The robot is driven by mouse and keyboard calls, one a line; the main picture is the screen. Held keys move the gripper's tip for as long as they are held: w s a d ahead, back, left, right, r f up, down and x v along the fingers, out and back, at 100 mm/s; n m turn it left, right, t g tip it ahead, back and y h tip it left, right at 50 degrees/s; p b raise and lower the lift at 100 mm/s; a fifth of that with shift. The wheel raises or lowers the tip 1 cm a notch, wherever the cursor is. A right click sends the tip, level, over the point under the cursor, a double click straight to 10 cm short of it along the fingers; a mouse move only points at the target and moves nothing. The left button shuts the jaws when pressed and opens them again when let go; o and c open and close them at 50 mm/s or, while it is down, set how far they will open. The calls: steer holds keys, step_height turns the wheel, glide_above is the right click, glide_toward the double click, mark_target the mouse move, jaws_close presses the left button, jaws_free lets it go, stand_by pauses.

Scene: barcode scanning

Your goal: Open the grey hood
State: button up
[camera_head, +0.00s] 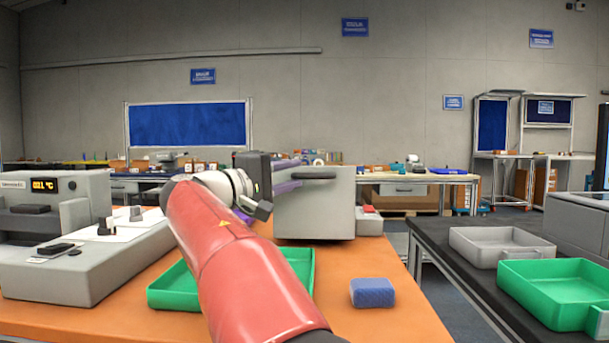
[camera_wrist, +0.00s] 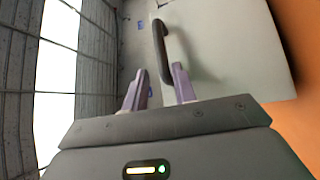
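The grey hood (camera_head: 315,208) stands on the orange table, box-shaped and shut, with a dark bar handle (camera_head: 314,176) near the top of its front face. In the wrist view the hood (camera_wrist: 235,50) fills the upper right, and its curved dark handle (camera_wrist: 161,50) stands out from it. My gripper (camera_head: 296,177) is at the left end of the handle. In the wrist view my gripper (camera_wrist: 160,82) has its two purple fingers apart, with the handle's lower end just beyond and between the tips. I cannot tell whether they touch it.
A green tray (camera_head: 172,298) lies under my arm, with a blue sponge-like block (camera_head: 372,292) to its right. A grey device with a display (camera_head: 50,205) stands at left. A dark table at right bears a grey tray (camera_head: 500,246) and a green tray (camera_head: 556,290).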

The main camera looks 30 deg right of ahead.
steer(key=shift+a+r, duration=0.1)
steer(key=shift+a, duration=0.95)
steer(key=s+a+f, duration=0.1)
steer(key=a, duration=0.7)
steer(key=shift+a+b, duration=0.35)
steer(key=shift+b, duration=0.05)
steer(key=shift+s, duration=0.1)
steer(key=shift+s, duration=0.1)
